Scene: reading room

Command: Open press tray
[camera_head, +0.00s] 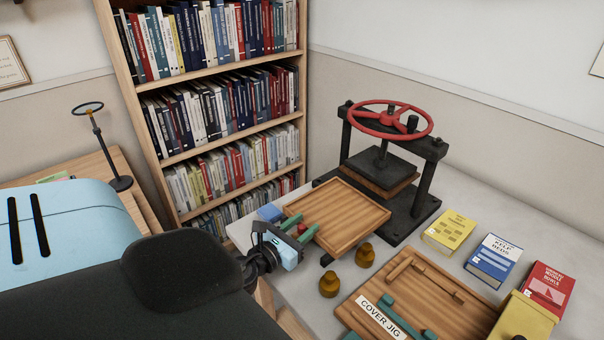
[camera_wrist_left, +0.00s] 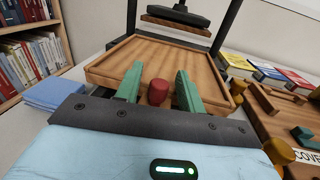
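The book press (camera_head: 385,160) stands on the white table, with a red handwheel on top and a dark plate below it. The wooden press tray (camera_head: 335,215) is a shallow rimmed board at the press's front, reaching out over the table. In the left wrist view the tray (camera_wrist_left: 165,55) lies straight ahead, with a red knob (camera_wrist_left: 157,92) at its near edge. My left gripper (camera_head: 301,232) is at this front edge. Its green fingers (camera_wrist_left: 158,88) are open on either side of the knob, with gaps showing at both sides. My right gripper is not in view.
Two brass knobbed weights (camera_head: 329,285) (camera_head: 365,255) stand right of my left gripper. The wooden cover jig (camera_head: 430,290) and yellow, blue and red books (camera_head: 493,258) lie to the right. A full bookcase (camera_head: 215,150) stands behind.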

